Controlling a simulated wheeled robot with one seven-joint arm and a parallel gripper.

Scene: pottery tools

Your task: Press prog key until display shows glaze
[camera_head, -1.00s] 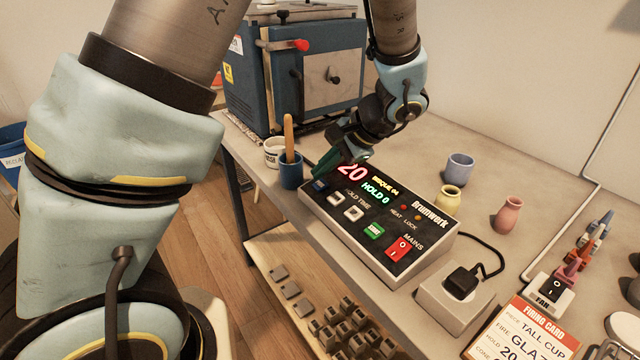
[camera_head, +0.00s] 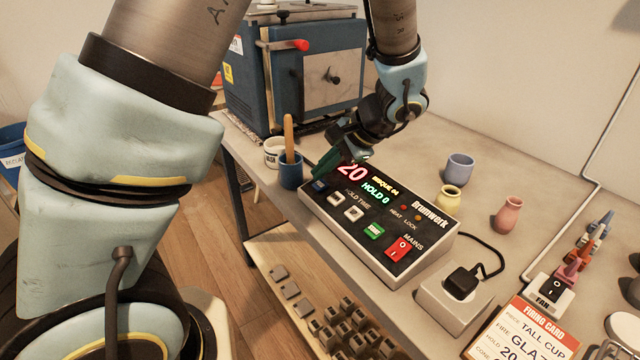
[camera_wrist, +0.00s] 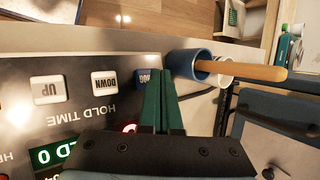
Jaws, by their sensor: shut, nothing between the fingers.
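The Brunnwerk controller (camera_head: 424,262) lies on the table with its sloped panel up. Its display (camera_head: 380,186) shows a red 20, BISQUE 04 in yellow and HOLD 0 in green. The blue prog key (camera_head: 320,186) is at the panel's left end; in the wrist view it (camera_wrist: 143,75) is partly hidden behind the fingers, its label upside down. My gripper (camera_head: 321,170) is shut and empty, its green fingertips pointing down close over the prog key. The fingertips (camera_wrist: 162,86) overlap the key's edge in the wrist view; I cannot tell whether they touch it.
White DOWN (camera_head: 336,199) and UP (camera_head: 354,214) keys, a green key (camera_head: 375,231) and the red mains switch (camera_head: 399,248) share the panel. A blue cup (camera_head: 290,174) with a wooden handle stands close left. The kiln (camera_head: 262,95) is behind; small pots stand right.

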